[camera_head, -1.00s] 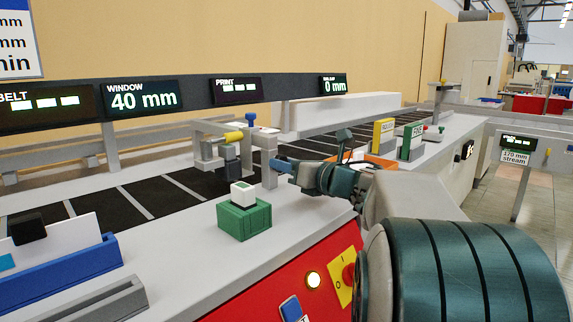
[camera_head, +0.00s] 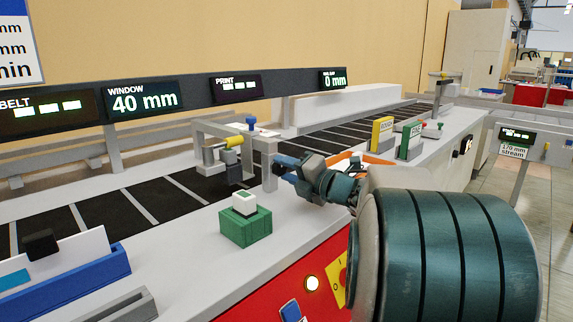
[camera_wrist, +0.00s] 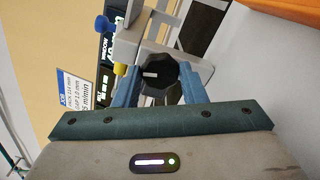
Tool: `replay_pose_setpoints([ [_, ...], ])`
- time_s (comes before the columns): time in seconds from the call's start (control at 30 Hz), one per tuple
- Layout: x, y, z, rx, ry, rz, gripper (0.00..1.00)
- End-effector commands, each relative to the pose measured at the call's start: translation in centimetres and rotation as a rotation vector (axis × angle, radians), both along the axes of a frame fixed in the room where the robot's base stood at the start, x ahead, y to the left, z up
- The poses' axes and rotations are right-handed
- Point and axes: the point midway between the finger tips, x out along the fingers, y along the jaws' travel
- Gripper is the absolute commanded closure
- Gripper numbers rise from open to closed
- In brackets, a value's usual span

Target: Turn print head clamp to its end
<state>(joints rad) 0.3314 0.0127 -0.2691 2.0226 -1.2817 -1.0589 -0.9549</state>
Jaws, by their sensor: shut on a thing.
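The print head clamp is a black round knob (camera_wrist: 160,70) with a short white mark, seen in the wrist view on the grey print head frame. The mark points left in that picture. My gripper (camera_wrist: 160,88) has its two blue fingers on either side of the knob and is shut on it. In the head view my gripper (camera_head: 282,167) reaches the near post of the grey print head frame (camera_head: 268,165) from the right; the knob is hidden there. The dark print head (camera_head: 234,172) hangs in the frame over the belt, beside a yellow handle (camera_head: 233,141).
An orange tray (camera_head: 375,160) and yellow and green signs (camera_head: 382,132) stand to the right. The dark belt (camera_head: 175,200) runs behind. The window display (camera_head: 143,97) reads 40 mm.

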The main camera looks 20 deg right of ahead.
Motion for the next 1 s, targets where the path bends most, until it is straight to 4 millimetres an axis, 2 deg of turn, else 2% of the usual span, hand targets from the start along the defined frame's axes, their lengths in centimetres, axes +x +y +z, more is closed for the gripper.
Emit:
replay_pose_setpoints([
  [0.4, 0.01, 0.12, -0.06, 0.187, 0.078, 0.004, 0.85],
  [0.97, 0.00, 0.10, -0.18, 0.219, 0.092, 0.002, 0.85],
  [1.0, 0.00, 0.10, -0.19, 0.219, 0.092, 0.002, 0.60],
])
